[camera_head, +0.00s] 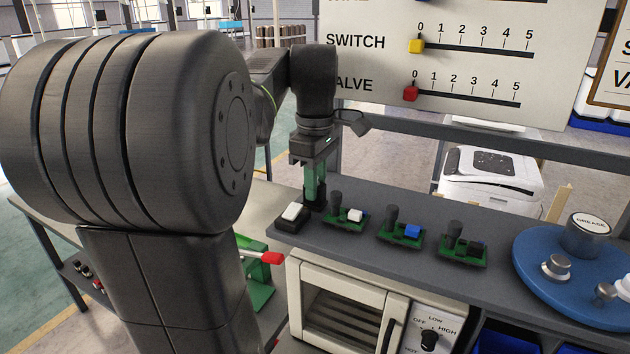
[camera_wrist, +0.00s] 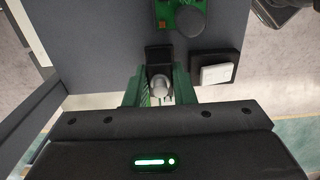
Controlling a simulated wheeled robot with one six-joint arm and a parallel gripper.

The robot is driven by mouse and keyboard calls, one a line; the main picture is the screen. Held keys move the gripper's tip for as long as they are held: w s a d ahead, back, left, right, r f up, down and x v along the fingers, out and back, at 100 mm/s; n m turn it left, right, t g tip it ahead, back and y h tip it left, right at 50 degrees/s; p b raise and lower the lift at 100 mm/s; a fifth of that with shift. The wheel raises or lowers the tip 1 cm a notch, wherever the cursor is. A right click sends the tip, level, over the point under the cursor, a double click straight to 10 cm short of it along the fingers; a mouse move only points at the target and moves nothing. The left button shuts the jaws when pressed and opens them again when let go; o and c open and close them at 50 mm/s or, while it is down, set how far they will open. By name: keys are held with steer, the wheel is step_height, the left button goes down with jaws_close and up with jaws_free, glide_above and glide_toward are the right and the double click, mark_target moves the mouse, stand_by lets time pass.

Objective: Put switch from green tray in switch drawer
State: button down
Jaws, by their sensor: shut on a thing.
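My gripper (camera_head: 314,188) has green fingers and points down at the left end of the grey counter. In the wrist view the fingers (camera_wrist: 158,90) are shut on a small part with a grey rounded top (camera_wrist: 159,84) and a black base (camera_wrist: 158,56), which looks like a toggle switch. Its base is at or just above the counter; I cannot tell if it touches. A white rocker switch on a black base (camera_head: 292,214) lies just beside it, and also shows in the wrist view (camera_wrist: 215,72). I cannot clearly make out a green tray or a switch drawer.
Three green boards with dark knobs stand in a row to the right: one with a white part (camera_head: 345,214), one with blue (camera_head: 401,233), one with black (camera_head: 463,246). A blue round base (camera_head: 535,285) stands farther right. A white oven-like unit (camera_head: 350,290) is below the counter.

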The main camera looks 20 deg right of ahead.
steer(key=shift+f, duration=0.2)
steer(key=c, duration=1.2)
jaws_free()
steer(key=shift+r, duration=0.1)
